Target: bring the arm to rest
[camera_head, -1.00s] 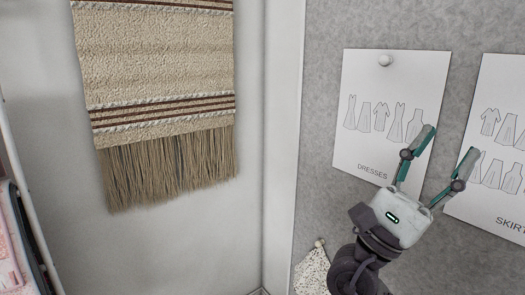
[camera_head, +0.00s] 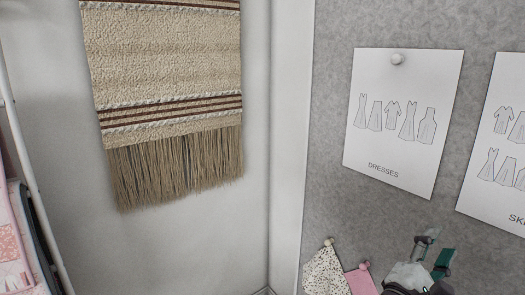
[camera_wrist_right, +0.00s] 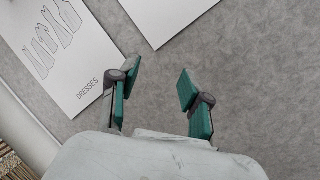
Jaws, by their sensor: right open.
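My right gripper (camera_head: 434,252) is at the lower right of the head view, low in front of the grey board and below the dresses sheet. In the right wrist view my right gripper (camera_wrist_right: 158,88) shows its two green-padded fingers spread apart, with nothing between them. Beyond the fingers is bare grey board. My left gripper is in neither view.
The grey board (camera_head: 335,130) carries a dresses sheet (camera_head: 400,150) on a white knob (camera_head: 397,58), and another sheet (camera_head: 500,150) at the right. Fabric swatches, speckled (camera_head: 324,273) and pink (camera_head: 361,281), hang below. A fringed woven hanging (camera_head: 170,95) is on the left wall.

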